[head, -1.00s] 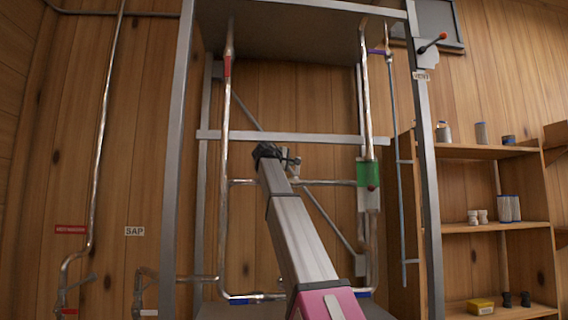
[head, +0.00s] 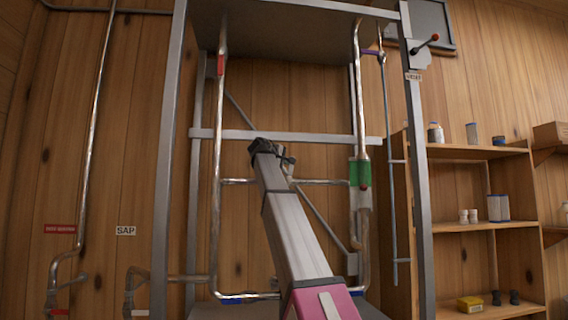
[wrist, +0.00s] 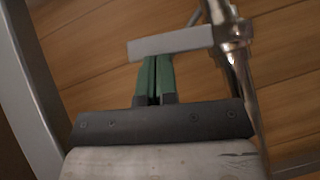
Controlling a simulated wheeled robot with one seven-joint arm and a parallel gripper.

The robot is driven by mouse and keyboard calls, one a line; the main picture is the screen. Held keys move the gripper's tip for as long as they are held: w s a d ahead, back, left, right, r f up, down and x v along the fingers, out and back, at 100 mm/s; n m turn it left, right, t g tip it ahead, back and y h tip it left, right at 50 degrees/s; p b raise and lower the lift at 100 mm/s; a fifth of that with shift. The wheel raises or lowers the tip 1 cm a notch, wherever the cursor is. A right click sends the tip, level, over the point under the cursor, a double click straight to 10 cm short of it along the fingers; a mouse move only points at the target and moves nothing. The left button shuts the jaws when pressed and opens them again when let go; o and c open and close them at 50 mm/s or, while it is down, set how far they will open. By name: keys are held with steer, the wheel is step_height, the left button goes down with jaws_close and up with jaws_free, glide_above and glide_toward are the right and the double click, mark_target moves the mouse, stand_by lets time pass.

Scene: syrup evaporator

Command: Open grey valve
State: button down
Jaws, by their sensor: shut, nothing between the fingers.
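In the wrist view a flat grey valve handle (wrist: 170,43) lies crosswise, its right end by a shiny metal pipe fitting (wrist: 233,30). My gripper (wrist: 155,60) has its green fingers shut together and empty. The fingertips are at the near edge of the handle; I cannot tell whether they touch it. In the head view my gripper (head: 262,147) is at the middle of the frame, by the horizontal pipe (head: 322,182). The valve there is mostly hidden behind my gripper and arm.
A metal frame (head: 172,150) surrounds the pipes, with a crossbar (head: 320,138) just above my gripper. A green sight section (head: 360,173) sits on the right vertical pipe. Wooden shelves (head: 480,227) with jars stand at right. A SAP label (head: 126,231) is on the left wall.

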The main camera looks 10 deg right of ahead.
steer(key=d+f+m+g+y, duration=0.2)
steer(key=d+f+m+y, duration=0.2)
steer(key=d, duration=0.5)
steer(key=shift+d+f+y, duration=0.15)
steer(key=shift+d+y, duration=0.2)
steer(key=shift+y, duration=0.25)
stand_by(0.7)
steer(key=v, duration=1)
steer(key=shift+s, duration=0.2)
steer(key=shift+a, duration=0.15)
